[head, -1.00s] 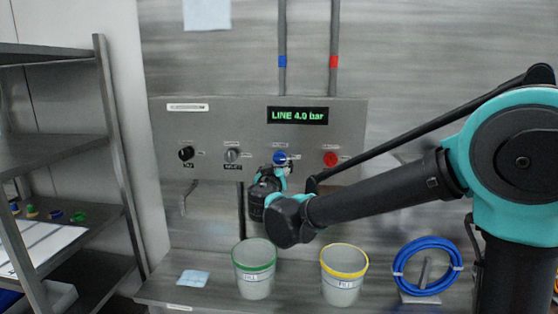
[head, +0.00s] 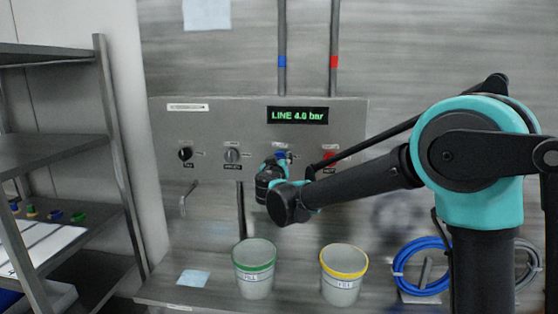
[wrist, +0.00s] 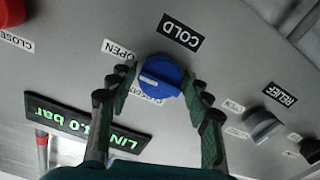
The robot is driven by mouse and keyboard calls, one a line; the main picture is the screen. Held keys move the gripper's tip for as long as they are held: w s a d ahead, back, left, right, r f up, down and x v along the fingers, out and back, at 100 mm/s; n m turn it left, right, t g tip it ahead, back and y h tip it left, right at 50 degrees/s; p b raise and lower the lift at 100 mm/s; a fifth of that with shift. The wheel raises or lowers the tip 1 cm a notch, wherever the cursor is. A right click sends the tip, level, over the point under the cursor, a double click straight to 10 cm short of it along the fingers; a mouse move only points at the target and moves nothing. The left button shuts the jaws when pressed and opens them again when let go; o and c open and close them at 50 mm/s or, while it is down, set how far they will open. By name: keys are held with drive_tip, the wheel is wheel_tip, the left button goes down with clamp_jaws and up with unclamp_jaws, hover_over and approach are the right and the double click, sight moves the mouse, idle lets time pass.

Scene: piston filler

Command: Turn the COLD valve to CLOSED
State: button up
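The COLD valve is a round blue knob (wrist: 160,78) with a white line running from upper left to lower right in the wrist view. The COLD label (wrist: 181,31) sits above it, an OPEN label (wrist: 118,48) at upper left, and another label below is partly covered. My gripper (wrist: 160,88) is open, with one finger on each side of the knob. Small gaps seem to remain, but contact is hard to judge.
A red knob (head: 329,157) is right of the COLD knob; a grey RELIEF knob (wrist: 263,125) is on its other side. A black knob (head: 185,153) is farther left. The display (head: 298,116) reads LINE 4.0 bar. Green-rimmed (head: 254,280) and yellow-rimmed buckets (head: 343,285) stand below.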

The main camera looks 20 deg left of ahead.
drive_tip(key=c, duration=0.7)
drive_tip(key=shift+c, duration=0.2)
drive_tip(key=shift+n, duration=0.4)
drive_tip(key=n, duration=0.8)
drive_tip(key=shift+n, duration=0.3)
drive_tip(key=n, duration=0.4)
drive_tip(key=shift+f+n, duration=0.1)
drive_tip(key=shift+n, duration=2)
drive_tip(key=shift+s+n, duration=0.1)
drive_tip(key=shift+n, duration=0.2)
